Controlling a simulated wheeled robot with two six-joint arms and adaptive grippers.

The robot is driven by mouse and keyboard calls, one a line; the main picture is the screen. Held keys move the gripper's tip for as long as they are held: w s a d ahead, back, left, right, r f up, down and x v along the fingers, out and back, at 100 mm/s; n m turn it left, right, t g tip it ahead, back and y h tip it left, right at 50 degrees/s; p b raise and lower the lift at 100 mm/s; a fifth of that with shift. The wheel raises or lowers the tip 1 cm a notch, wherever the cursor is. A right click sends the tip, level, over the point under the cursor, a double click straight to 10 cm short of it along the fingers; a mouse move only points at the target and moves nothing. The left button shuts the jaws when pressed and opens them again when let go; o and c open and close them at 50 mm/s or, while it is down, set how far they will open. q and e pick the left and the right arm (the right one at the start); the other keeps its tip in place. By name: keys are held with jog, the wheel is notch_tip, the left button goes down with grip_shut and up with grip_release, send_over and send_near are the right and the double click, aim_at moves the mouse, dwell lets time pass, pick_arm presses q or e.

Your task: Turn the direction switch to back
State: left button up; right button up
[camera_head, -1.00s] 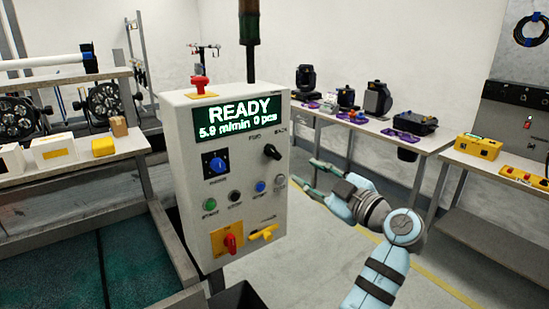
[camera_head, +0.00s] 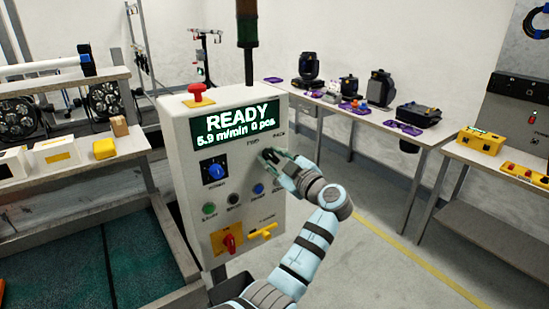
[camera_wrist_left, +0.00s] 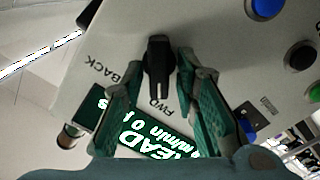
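The direction switch (camera_wrist_left: 158,68) is a black rotary knob on the control box's light front panel. In the left wrist view it lies near the middle, between the BACK and FWD labels, and its narrow end points toward FWD. My left gripper (camera_head: 272,162) is at the upper right of the panel in the head view and largely covers the knob there. In the left wrist view its two green fingers are spread on either side of the knob, with slim gaps visible. My right gripper is not in view.
The control box (camera_head: 182,185) also carries a lit READY display (camera_head: 236,122), a red stop button (camera_head: 198,92), a blue dial (camera_head: 215,170), several push buttons, a red switch (camera_head: 229,242) and a yellow lever (camera_head: 264,231). Tables with equipment stand behind. Floor to the right is clear.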

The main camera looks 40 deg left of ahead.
pick_arm(q)
grip_shut()
jog(key=shift+f+m, duration=0.1)
jog(key=shift+m, duration=0.3)
jog(key=shift+w+f+m+b, duration=0.1)
jog(key=shift+m+b, duration=0.9)
jog(key=shift+m, duration=0.2)
jog(key=shift+m+b, duration=0.3)
jog(key=shift+m, duration=1.5)
jog(key=m, duration=0.4)
jog(key=shift+w+d+m+p, duration=0.1)
jog(key=shift+w+m+p, duration=0.05)
jog(key=shift+m+p, duration=0.15)
jog(key=m+p, duration=0.1)
jog(key=m, duration=0.3)
jog(key=shift+m+p, duration=0.3)
jog(key=shift+p, duration=0.05)
